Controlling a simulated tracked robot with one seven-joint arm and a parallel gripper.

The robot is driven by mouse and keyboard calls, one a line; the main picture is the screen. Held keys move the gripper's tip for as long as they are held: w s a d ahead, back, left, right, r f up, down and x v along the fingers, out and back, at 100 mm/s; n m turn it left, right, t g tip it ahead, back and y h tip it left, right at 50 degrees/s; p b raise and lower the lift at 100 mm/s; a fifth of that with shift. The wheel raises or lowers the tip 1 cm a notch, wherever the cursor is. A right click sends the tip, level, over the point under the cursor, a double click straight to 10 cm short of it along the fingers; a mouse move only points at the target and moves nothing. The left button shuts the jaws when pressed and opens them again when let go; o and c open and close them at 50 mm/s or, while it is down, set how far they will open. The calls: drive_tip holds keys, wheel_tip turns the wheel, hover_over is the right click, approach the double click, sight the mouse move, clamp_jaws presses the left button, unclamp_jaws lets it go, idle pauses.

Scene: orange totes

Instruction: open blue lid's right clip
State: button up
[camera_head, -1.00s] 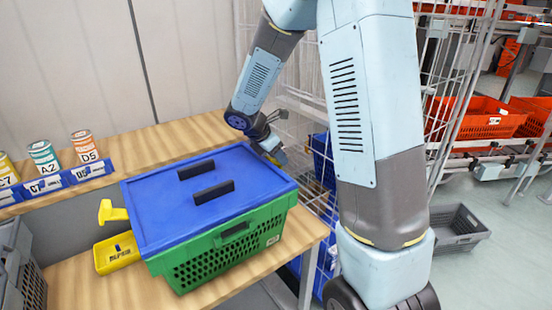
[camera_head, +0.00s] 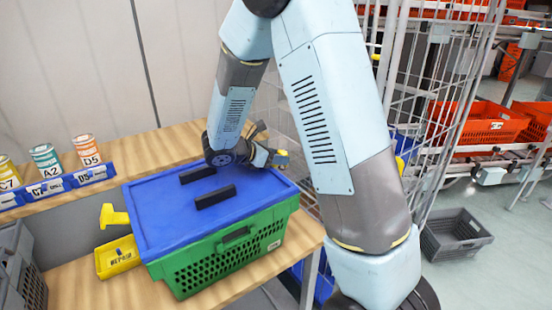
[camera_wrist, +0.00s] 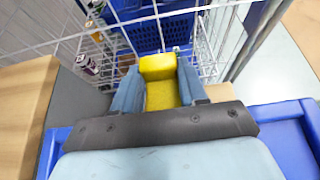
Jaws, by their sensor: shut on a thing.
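The blue lid (camera_head: 165,205) lies on a green crate (camera_head: 225,258) on the wooden table. The right yellow clip (camera_head: 282,154) shows at the lid's far right edge, with my gripper (camera_head: 274,159) shut on it. In the wrist view the clip (camera_wrist: 160,68) is an L-shaped yellow block between the two blue-grey fingers of my gripper (camera_wrist: 158,92). The joint between clip and lid is hidden by my gripper. The left yellow clip (camera_head: 113,216) sticks out from the lid's left side.
A yellow bin (camera_head: 117,256) stands left of the crate. Cans in labelled blue holders line the back left. A wire cage (camera_wrist: 205,45) with blue totes (camera_wrist: 155,25) stands beyond the right clip. A grey crate (camera_head: 455,234) is on the floor at right.

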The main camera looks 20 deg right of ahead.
drive_tip(key=shift+f, duration=0.1)
drive_tip(key=o, duration=1.1)
drive_tip(key=shift+c, duration=0.2)
drive_tip(key=v, duration=1.3)
drive_tip(key=shift+s+a+r, duration=0.1)
drive_tip(key=shift+a+r, duration=0.1)
drive_tip(key=shift+a, duration=0.15)
